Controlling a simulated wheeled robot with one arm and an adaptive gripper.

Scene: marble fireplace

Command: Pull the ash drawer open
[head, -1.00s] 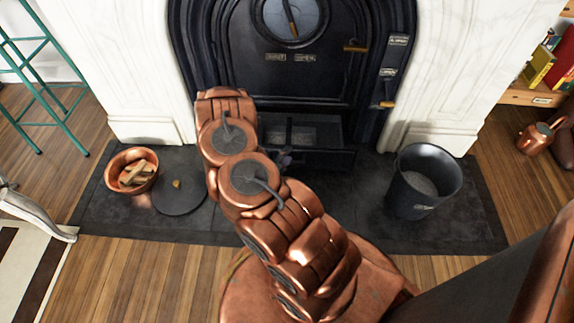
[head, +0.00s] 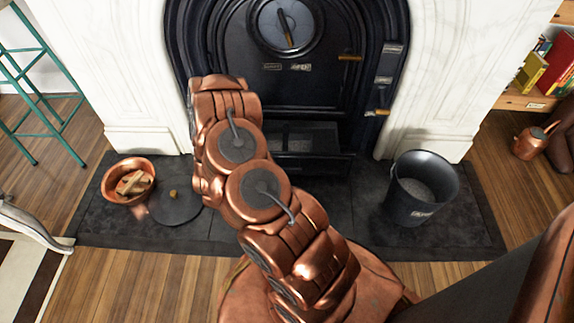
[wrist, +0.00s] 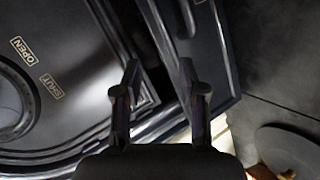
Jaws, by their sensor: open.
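The ash drawer (head: 318,166) is a dark box low in the black stove front. It stands partly pulled out, with grey ash showing inside. In the wrist view a dark panel edge (wrist: 222,60), probably the drawer's, runs just beyond and right of the fingers. A curved piece at the top there may be its handle; I cannot be sure. My gripper (wrist: 160,88) is open, its two dark fingers apart with nothing visibly held. In the head view my copper arm hides the gripper and the drawer's left part.
A black bucket of ash (head: 410,208) stands right on the dark hearth slab (head: 330,225). A copper bowl with wood (head: 128,194) and a round dark lid (head: 174,208) lie left. White marble pillars flank the stove. The hearth between drawer and bucket is clear.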

